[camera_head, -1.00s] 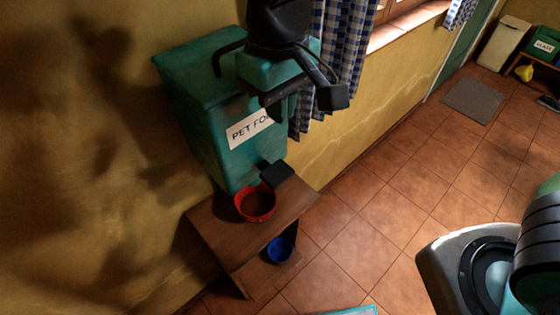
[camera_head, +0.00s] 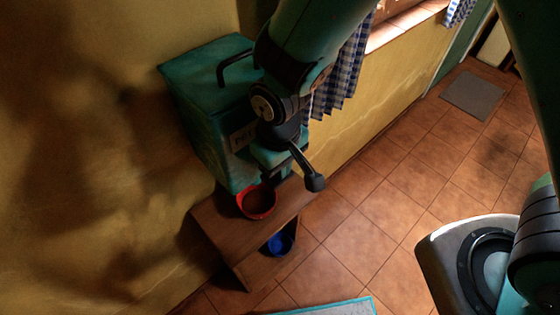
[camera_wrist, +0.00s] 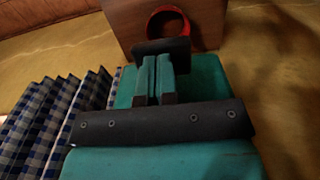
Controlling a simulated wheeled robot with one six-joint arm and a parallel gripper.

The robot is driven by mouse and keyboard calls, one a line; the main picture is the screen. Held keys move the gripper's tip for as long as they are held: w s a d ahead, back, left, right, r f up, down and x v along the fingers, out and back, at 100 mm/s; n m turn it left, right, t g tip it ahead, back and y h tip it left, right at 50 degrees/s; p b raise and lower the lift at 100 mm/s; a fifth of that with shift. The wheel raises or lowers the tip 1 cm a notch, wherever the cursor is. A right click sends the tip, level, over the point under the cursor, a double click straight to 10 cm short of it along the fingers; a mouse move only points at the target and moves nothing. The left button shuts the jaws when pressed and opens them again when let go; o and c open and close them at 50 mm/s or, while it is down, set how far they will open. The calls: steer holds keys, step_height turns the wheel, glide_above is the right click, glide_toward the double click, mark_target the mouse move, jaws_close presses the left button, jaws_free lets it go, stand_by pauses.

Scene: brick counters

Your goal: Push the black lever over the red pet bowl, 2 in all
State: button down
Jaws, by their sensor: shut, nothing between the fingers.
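The teal pet food dispenser (camera_head: 190,85) stands against the wall, with its label partly covered by my arm. The red pet bowl (camera_head: 258,203) sits under it on a wooden stand; it also shows at the top of the wrist view (camera_wrist: 168,14). The black lever (camera_wrist: 162,46) sticks out above the bowl in the wrist view. In the head view it is mostly hidden behind my gripper (camera_head: 270,176). My gripper (camera_wrist: 153,60) is shut and empty, its fingertips close to the lever. I cannot tell whether they touch it. The bowl's contents are too dark to read.
A blue bowl (camera_head: 280,243) sits lower, beside the wooden stand (camera_head: 232,240). A blue checked curtain (camera_head: 350,75) hangs to the right of the dispenser. A light mat (camera_head: 335,308) lies at the bottom edge.

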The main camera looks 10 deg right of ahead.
steer(key=shift+f, duration=0.1)
step_height(320, 180, down, 4)
steer(key=b, duration=0.3)
steer(key=shift+r, duration=0.2)
steer(key=shift+s, duration=0.1)
steer(key=shift+r+p, duration=0.4)
steer(key=shift+p, duration=0.15)
step_height(320, 180, up, 14)
steer(key=shift+f, duration=0.25)
stand_by(0.6)
steer(key=s+d+r+y+b, duration=0.4)
steer(key=s+d+b, duration=0.1)
steer(key=s+d, duration=0.4)
steer(key=shift+s+d+r, duration=0.2)
steer(key=shift+s+d, duration=0.15)
steer(key=shift+s, duration=0.3)
